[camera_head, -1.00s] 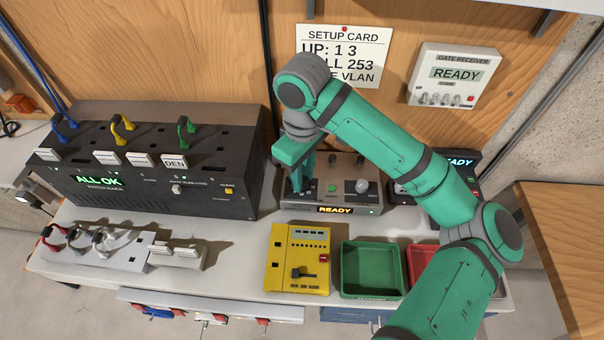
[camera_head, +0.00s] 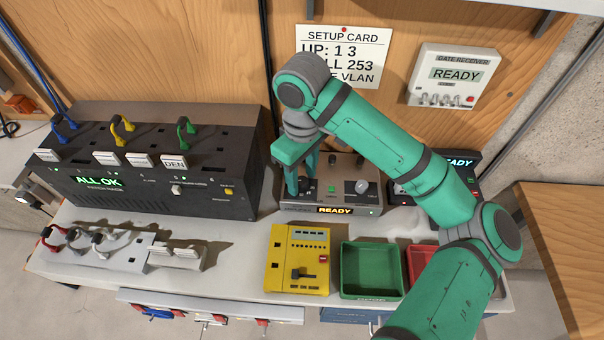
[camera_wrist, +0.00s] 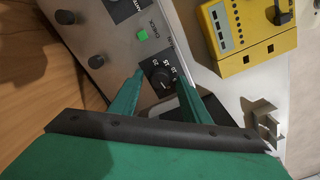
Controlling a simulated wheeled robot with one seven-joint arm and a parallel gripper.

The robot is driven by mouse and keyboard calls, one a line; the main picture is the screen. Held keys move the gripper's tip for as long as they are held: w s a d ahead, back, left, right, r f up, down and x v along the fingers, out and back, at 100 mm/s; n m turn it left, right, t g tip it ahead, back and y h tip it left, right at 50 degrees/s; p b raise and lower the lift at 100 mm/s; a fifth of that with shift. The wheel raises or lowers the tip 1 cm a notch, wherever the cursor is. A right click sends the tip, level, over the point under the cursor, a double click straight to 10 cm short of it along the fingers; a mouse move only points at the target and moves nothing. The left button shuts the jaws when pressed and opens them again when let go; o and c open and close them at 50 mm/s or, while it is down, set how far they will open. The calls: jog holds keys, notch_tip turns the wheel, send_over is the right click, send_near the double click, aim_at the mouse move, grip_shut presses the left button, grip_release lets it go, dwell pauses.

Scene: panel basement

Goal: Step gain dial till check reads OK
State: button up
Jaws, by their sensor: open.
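The grey console (camera_head: 290,208) stands at the back of the bench, and its display (camera_head: 334,210) reads READY. My gripper (camera_head: 305,188) points down over the left part of its panel. In the wrist view a black dial (camera_wrist: 161,79) with a numbered scale lies between my two open fingertips (camera_wrist: 160,82). I cannot tell whether the fingers touch it. A green button (camera_wrist: 142,36) sits beside the dial, and it also shows in the head view (camera_head: 331,189). A larger pale knob (camera_head: 361,187) is at the console's right. The gain and check labels are not readable.
A yellow tester (camera_head: 283,262), a green bin (camera_head: 372,292) and a red bin (camera_head: 414,256) line the front. The black rack (camera_head: 225,160) at left reads ALL OK. The gate receiver (camera_head: 458,92) reads READY. A setup card (camera_head: 343,75) hangs behind my arm.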

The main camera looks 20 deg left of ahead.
aim_at(302, 180)
notch_tip(302, 180, up, 7)
jog(key=shift+r, duration=0.2)
dwell(0.7)
